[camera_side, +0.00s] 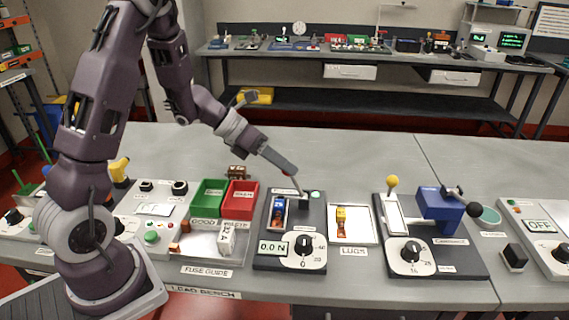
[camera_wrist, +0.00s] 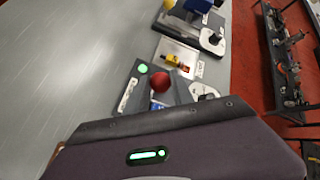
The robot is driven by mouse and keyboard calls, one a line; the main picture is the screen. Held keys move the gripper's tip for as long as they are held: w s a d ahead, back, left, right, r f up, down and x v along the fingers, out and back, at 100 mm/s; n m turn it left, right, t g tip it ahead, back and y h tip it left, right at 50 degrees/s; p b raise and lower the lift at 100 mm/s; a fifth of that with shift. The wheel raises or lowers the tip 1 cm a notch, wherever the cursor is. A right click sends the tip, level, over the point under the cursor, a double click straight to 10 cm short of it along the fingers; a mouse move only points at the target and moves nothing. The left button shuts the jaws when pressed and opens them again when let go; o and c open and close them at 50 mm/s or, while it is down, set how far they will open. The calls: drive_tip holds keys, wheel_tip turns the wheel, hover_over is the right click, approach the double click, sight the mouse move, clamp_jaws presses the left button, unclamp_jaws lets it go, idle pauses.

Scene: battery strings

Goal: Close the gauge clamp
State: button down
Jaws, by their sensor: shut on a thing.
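The gauge clamp (camera_side: 318,222) is a dark panel on the bench in the middle of the side view, with a dial and a display (camera_side: 272,247) reading 0.0 N. A blue piece (camera_side: 277,216) sits in its left slot. A thin lever (camera_side: 299,188) rises at the back of the panel. My gripper (camera_side: 290,172) is at the top of this lever, tilted down from the left. In the wrist view a red ball knob (camera_wrist: 160,82) sits at the fingertips, and my gripper is shut on it. The fingers partly hide the knob and the panel below.
A lug tray (camera_side: 352,225) lies just right of the clamp, then a panel with a yellow-knobbed lever (camera_side: 392,182) and a blue press (camera_side: 440,204). Green (camera_side: 209,197) and red (camera_side: 240,200) bins stand to the left.

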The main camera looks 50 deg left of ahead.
drive_tip(key=shift+f, duration=0.1)
drive_tip(key=c, duration=1.1)
unclamp_jaws()
drive_tip(key=v, duration=0.7)
